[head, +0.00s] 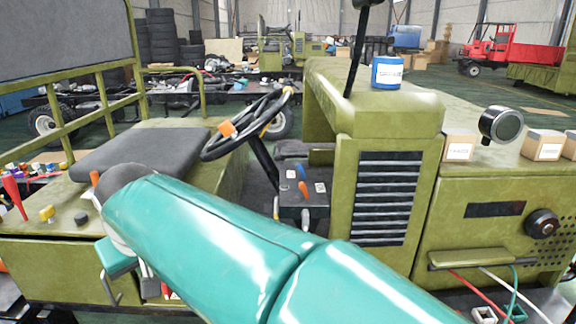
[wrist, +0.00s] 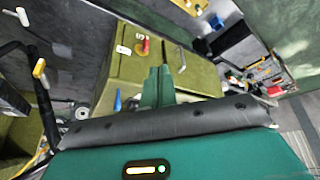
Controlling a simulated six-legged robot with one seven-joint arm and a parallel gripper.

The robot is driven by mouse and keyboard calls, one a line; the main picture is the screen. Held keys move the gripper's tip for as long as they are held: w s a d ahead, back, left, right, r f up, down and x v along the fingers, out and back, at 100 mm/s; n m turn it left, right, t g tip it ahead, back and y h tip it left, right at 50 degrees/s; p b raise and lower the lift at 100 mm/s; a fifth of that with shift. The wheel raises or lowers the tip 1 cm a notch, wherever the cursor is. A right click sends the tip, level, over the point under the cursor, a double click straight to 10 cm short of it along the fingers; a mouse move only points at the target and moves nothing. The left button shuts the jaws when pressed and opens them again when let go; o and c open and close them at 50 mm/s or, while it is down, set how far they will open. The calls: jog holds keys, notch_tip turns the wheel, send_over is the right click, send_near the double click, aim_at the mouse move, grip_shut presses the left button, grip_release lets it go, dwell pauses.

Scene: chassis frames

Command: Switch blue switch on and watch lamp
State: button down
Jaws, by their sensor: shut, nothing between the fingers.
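A round lamp-like fitting (head: 500,124) with a dark rim sits on the olive hood at the right. My gripper (wrist: 158,84) has its green fingers together and empty, in front of the olive box and right of the blue piece.
The steering wheel (head: 247,125) and black seat (head: 142,150) lie beside the control panel. A red lever (head: 14,196) and yellow knob (head: 47,213) stand at the far left. A blue can (head: 387,72) and small boxes (head: 459,147) sit on the vehicle. A red-and-yellow piece (wrist: 146,46) tops the olive box.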

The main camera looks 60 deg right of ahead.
jog(key=w+d+r+m+g+h, duration=0.1)
jog(key=d+r+m, duration=0.1)
jog(key=d, duration=0.8)
jog(key=w+d+r+m+g+h, duration=0.1)
jog(key=d+r+m+h, duration=0.15)
jog(key=d, duration=0.65)
jog(key=m+g+h, duration=0.2)
jog(key=m+g, duration=0.2)
jog(key=g, duration=0.1)
send_near(302, 171)
jog(key=w+a+r, duration=0.2)
jog(key=w, duration=0.1)
jog(key=shift+a+r, duration=0.2)
jog(key=shift+r, duration=0.1)
jog(key=x, duration=1)
